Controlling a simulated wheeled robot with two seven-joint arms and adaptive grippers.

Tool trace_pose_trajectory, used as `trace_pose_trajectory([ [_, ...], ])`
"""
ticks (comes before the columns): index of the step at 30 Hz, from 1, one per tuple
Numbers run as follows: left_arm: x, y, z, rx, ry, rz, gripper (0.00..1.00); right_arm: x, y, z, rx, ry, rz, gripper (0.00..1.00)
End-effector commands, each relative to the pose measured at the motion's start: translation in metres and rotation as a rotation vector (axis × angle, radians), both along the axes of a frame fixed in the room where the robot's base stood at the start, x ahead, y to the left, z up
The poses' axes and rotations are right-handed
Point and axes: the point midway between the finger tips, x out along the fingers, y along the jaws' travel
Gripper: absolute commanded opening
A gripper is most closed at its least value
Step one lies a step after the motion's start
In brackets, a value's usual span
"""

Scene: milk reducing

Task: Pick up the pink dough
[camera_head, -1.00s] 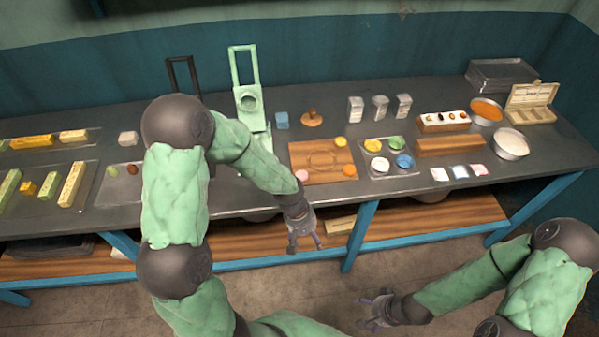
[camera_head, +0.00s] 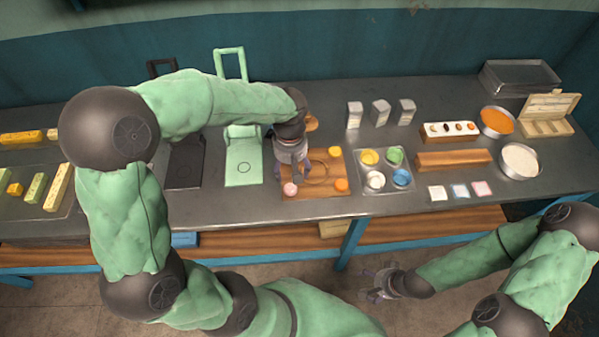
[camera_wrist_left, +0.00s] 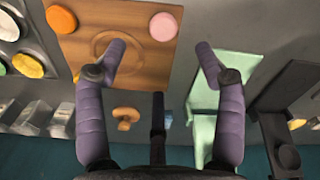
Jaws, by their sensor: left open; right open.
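The pink dough (camera_head: 290,189) is a small round ball on the front left corner of a wooden board (camera_head: 318,190). It also shows in the left wrist view (camera_wrist_left: 163,26), ahead of the fingertips and between their lines. My left gripper (camera_head: 294,178) is open and empty, above the left part of the board, with its fingers pointing down towards the table front. In the left wrist view its fingers (camera_wrist_left: 160,62) are spread wide and do not touch the dough. My right gripper (camera_head: 376,284) is open and empty, low in front of the table.
Yellow dough (camera_head: 335,152) and orange dough (camera_head: 341,185) sit on the same board. A green press (camera_head: 243,165) and a black press (camera_head: 185,165) stand to the left. A tray with several coloured cups (camera_head: 372,187) is close on the right.

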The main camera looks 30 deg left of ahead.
Motion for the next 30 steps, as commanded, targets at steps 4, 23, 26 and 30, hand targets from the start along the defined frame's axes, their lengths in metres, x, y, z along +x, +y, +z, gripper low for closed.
trace_pose_trajectory([
  [4, -0.001, 0.001, -0.012, 0.003, 0.002, 0.004, 0.7, -0.001, 0.0, -0.004, 0.0, 0.002, 0.001, 0.79],
  [23, -0.001, 0.004, -0.074, 0.001, 0.003, 0.004, 0.7, 0.0, 0.0, -0.02, 0.0, 0.001, 0.0, 0.79],
  [26, -0.002, 0.007, -0.089, 0.002, 0.004, 0.003, 0.7, -0.001, 0.0, -0.026, 0.0, 0.001, 0.0, 0.79],
  [30, -0.001, 0.006, -0.105, 0.001, 0.002, 0.003, 0.7, 0.0, 0.0, -0.03, 0.0, 0.001, 0.0, 0.79],
])
